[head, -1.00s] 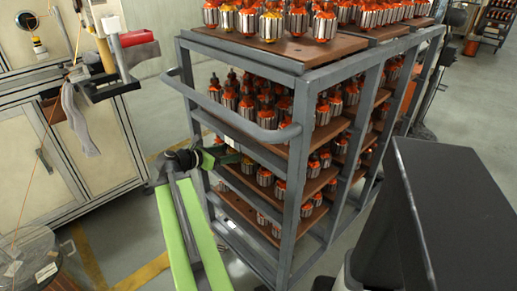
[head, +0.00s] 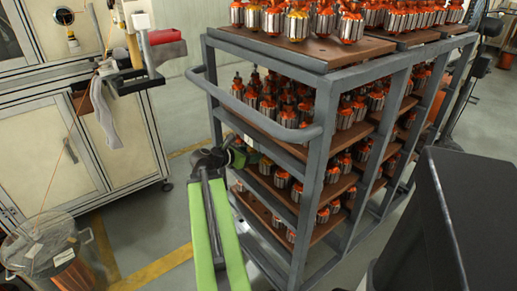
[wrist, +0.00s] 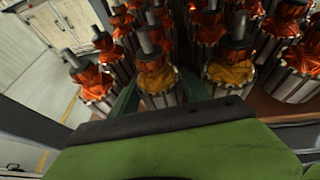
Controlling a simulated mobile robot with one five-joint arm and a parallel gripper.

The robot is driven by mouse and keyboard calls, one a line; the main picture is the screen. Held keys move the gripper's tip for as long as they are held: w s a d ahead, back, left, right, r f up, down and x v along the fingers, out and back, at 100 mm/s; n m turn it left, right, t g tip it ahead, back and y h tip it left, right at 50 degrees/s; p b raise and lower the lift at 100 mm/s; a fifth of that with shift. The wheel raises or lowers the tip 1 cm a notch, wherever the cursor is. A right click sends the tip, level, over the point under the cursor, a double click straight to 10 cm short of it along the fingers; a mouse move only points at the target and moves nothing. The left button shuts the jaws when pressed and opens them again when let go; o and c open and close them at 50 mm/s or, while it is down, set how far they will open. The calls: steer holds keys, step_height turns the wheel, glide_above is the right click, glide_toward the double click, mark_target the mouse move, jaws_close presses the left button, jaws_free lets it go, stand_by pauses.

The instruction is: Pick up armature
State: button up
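Many armatures with orange-red tops and silvery ribbed bodies stand upright on the shelves of a grey cart (head: 318,190). A row of them (head: 270,108) shows on the upper inner shelf. In the head view my green arm reaches to the cart's left side, and the gripper's tips are hard to make out there. In the wrist view my gripper (wrist: 160,92) has two dark green fingers set apart. A yellow-orange armature (wrist: 155,75) stands between them, and another (wrist: 230,66) stands just right of the right finger. Whether the fingers touch either is unclear.
The cart has a curved handle bar (head: 255,123), grey posts and brown shelves close to my arm. More armatures (head: 350,28) stand on its top. A cream machine cabinet (head: 125,140) is at the left, with a wire drum (head: 40,245) below it. Floor between is free.

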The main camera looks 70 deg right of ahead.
steer(key=shift+s+d, duration=0.15)
jaws_close()
